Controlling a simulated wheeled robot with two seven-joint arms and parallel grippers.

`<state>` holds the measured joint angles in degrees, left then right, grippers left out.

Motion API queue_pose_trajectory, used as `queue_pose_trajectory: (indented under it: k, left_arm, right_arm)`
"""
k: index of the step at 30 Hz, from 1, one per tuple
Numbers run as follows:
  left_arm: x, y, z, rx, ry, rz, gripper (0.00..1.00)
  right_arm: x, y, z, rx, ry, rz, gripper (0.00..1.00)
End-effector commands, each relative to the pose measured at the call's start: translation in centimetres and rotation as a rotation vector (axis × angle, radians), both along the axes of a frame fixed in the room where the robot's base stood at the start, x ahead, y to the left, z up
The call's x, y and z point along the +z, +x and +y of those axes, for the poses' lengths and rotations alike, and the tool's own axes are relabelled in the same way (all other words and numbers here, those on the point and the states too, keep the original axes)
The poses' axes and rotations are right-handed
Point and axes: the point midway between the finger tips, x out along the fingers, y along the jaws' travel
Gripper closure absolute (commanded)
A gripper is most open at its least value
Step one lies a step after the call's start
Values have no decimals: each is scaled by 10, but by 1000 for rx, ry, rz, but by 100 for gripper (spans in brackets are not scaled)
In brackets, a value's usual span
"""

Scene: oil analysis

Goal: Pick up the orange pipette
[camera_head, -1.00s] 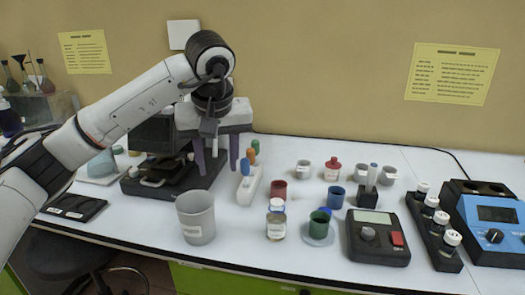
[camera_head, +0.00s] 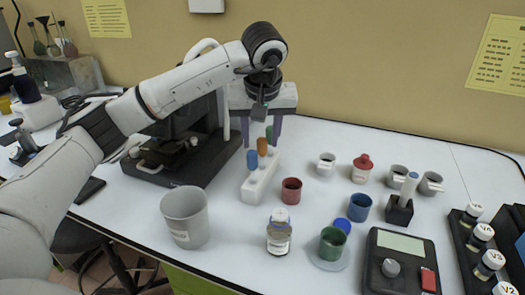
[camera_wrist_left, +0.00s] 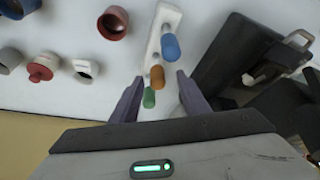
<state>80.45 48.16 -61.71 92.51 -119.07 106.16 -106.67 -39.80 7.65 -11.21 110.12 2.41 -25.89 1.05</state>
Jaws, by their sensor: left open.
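The orange pipette (camera_head: 262,147) stands upright in a white rack (camera_head: 258,184), between a blue pipette (camera_head: 252,160) in front and a green pipette (camera_head: 269,132) behind. My left gripper (camera_head: 261,138) is open and empty, pointing down, its two purple-grey fingers to either side of the row of pipettes. In the left wrist view the orange pipette (camera_wrist_left: 157,76) lies between the fingertips (camera_wrist_left: 159,80), with the blue one (camera_wrist_left: 170,47) beyond and the green one (camera_wrist_left: 149,98) closer to the palm. No contact shows. My right gripper is not in view.
A microscope-like black device (camera_head: 170,160) stands left of the rack. A grey beaker (camera_head: 184,218) is at front left. A red cup (camera_head: 291,190), a labelled jar (camera_head: 279,236) and a green cup (camera_head: 332,243) stand right and in front. A scale (camera_head: 402,262) sits at front right.

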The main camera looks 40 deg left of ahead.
Motion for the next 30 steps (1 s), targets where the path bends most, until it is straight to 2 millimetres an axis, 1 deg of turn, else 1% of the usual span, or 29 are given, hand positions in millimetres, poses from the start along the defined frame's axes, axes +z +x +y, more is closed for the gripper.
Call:
queue_pose_trajectory:
  k: [3, 7, 10, 16, 17, 22, 30]
  left_arm:
    - [-18, 8, 2, 1, -1, 6, 58]
    - [-33, 13, 6, 1, 0, 4, 58]
    - [-38, 15, 7, -1, -1, 2, 58]
    - [-39, 16, 8, -1, 0, 1, 58]
    - [-39, 16, 8, -1, 0, 1, 60]
    - [-39, 16, 8, -1, 0, 1, 84]
    - [-38, 16, 8, 0, -1, 1, 84]
  right_arm:
    - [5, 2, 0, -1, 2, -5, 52]
    - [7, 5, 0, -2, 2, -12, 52]
    - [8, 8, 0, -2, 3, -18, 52]
    - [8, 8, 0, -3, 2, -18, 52]
    - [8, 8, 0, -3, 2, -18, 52]
    - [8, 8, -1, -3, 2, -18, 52]
    - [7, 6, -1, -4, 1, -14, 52]
